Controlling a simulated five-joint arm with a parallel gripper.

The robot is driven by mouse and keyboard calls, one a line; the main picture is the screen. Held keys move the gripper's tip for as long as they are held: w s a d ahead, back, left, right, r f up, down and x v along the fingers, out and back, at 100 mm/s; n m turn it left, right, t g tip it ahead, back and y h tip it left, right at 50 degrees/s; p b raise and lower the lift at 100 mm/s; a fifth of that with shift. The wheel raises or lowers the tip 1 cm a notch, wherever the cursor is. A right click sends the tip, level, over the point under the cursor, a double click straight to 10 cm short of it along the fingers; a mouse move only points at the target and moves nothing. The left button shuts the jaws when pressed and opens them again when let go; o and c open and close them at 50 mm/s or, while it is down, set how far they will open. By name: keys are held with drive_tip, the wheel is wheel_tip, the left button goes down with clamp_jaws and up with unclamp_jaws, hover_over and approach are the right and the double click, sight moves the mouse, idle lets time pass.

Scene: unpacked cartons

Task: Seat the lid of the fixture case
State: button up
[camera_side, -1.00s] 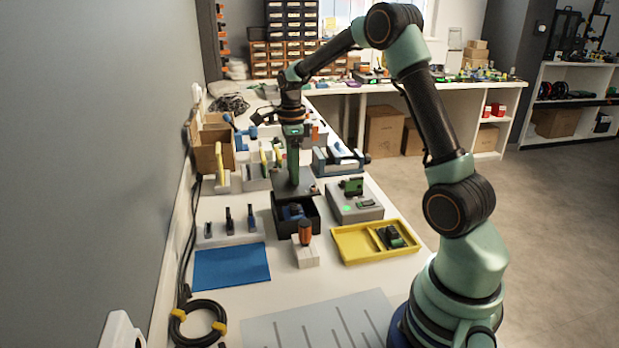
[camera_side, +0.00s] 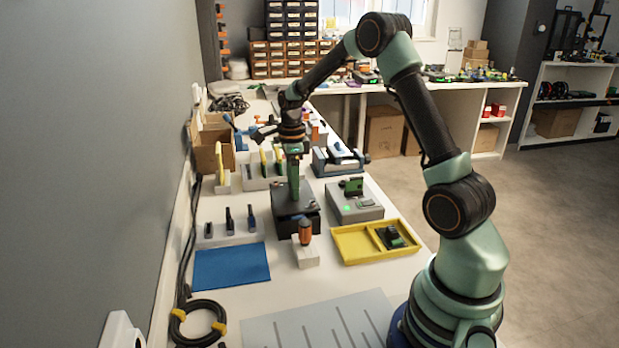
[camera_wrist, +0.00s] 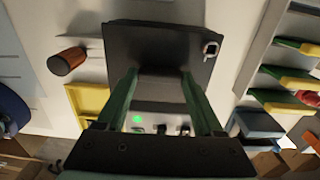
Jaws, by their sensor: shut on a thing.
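The lid (camera_side: 291,206) is a flat dark plate held by my gripper (camera_side: 294,192) over the black fixture case (camera_side: 307,225). The lid covers the case opening from the side view, so the inside is hidden. The lid looks slightly askew to the case; I cannot tell whether it touches the rim all round. In the wrist view, the green fingers of my gripper (camera_wrist: 160,76) reach down to the middle of the dark lid (camera_wrist: 155,40), which hides most of the case below. A small metallic part (camera_wrist: 210,47) shows at one lid corner.
An orange-handled tool (camera_side: 305,230) stands in a white block just in front of the case. A grey box with a green light (camera_side: 354,205) and a yellow tray (camera_side: 352,240) are at the right. A blue mat (camera_side: 230,266) lies front left. Small black tools stand at left.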

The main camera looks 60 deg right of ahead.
drive_tip(key=shift+f, duration=0.25)
drive_tip(key=shift+f, duration=0.35)
drive_tip(key=shift+f, duration=0.2)
drive_tip(key=o, duration=1.5)
drive_tip(key=shift+r, duration=6.1)
